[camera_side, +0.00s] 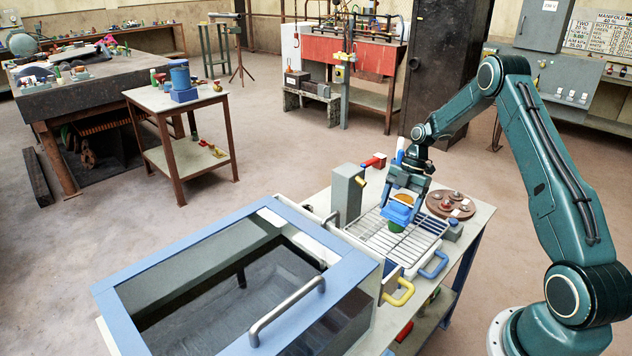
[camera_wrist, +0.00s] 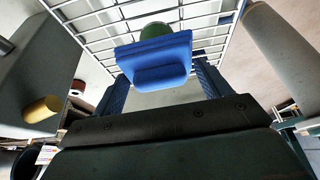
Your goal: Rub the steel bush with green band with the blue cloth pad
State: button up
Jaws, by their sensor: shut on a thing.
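My gripper (camera_side: 400,194) is above the wire rack and shut on the blue cloth pad (camera_side: 397,212). The pad (camera_wrist: 155,62) also shows between the fingers in the wrist view. The steel bush with green band (camera_side: 396,226) is on the rack, right under the pad; only its green part shows. In the wrist view its green edge (camera_wrist: 158,31) shows beyond the pad, which hides the rest. The pad looks to be on or very close to the bush; I cannot tell whether they touch.
The wire rack (camera_side: 372,238) lies on the bench beside a blue-rimmed glass-sided tank (camera_side: 170,260). A grey post (camera_side: 347,190) stands left of my gripper, and a brown round plate (camera_side: 440,204) with small parts lies to the right. Blue and yellow handles (camera_side: 404,294) stick out at the front.

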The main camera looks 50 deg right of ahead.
jog(key=shift+w, duration=0.7)
jog(key=shift+s, duration=1.65)
jog(key=shift+w, duration=1.5)
jog(key=shift+s, duration=1.3)
jog(key=shift+s+r, duration=0.1)
jog(key=shift+s, duration=0.05)
jog(key=shift+r, duration=3.95)
jog(key=shift+a, duration=0.1)
